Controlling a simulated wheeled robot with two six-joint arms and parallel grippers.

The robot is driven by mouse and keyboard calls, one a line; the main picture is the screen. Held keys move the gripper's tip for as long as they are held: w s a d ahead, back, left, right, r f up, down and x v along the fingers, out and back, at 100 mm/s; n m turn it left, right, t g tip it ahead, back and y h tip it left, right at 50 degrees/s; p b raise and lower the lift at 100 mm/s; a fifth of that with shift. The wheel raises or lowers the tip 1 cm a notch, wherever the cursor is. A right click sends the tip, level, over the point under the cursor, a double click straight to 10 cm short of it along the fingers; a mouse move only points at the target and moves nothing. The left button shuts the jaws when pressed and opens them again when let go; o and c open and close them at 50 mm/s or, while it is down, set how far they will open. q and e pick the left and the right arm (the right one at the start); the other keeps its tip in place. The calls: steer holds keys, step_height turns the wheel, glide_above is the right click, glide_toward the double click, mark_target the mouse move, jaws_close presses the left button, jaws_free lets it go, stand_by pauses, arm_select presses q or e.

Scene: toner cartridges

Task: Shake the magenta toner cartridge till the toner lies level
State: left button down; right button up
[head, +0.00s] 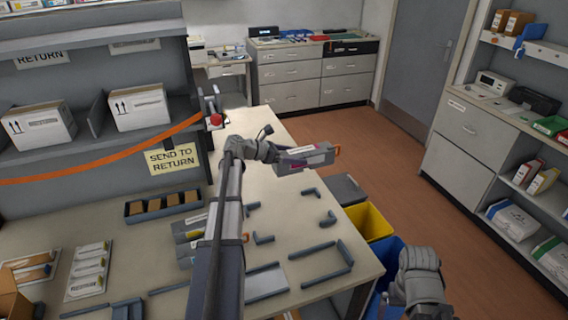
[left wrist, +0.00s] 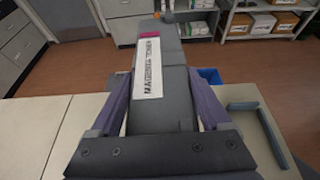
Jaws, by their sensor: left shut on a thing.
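The magenta toner cartridge (head: 305,158) is a grey box with a white label, a magenta patch and an orange end piece. My left gripper (head: 274,158) is shut on it and holds it raised above the table near the far right edge. In the left wrist view the cartridge (left wrist: 160,85) lies between the two fingers (left wrist: 158,110), its label reading magenta toner and its orange tip pointing away. The toner inside is not visible. My right gripper (head: 418,285) is at the lower right, off the table's edge, with nothing seen in it; its fingertips are not clear.
The table (head: 290,225) carries several grey corner brackets, a tray of brown blocks (head: 163,206) and other grey cartridges (head: 190,235) partly behind my left arm. A yellow bin (head: 368,220) and a blue bin (head: 388,262) stand beside the right edge. A shelf with white boxes (head: 38,128) is at left.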

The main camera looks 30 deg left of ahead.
mark_target(302, 151)
arm_select(q)
steer(key=s+a, duration=0.4)
steer(key=s, duration=0.1)
steer(key=shift+s+a, duration=0.25)
steer(key=shift+a, duration=0.1)
steer(key=w+d, duration=0.2)
steer(key=w, duration=0.1)
steer(key=w+d, duration=0.5)
steer(key=w, duration=0.1)
steer(key=shift+w+d, duration=0.3)
steer(key=shift+d, duration=0.05)
steer(key=shift+s+a, duration=4.2)
steer(key=shift+s, duration=1.1)
steer(key=shift+w+d, duration=1.1)
steer(key=shift+w, duration=0.3)
steer(key=shift+w+d, duration=1.1)
steer(key=shift+w, duration=0.25)
steer(key=shift+s+a, duration=1)
steer(key=shift+s, duration=0.2)
steer(key=shift+s+a, duration=1)
steer(key=shift+s, duration=0.2)
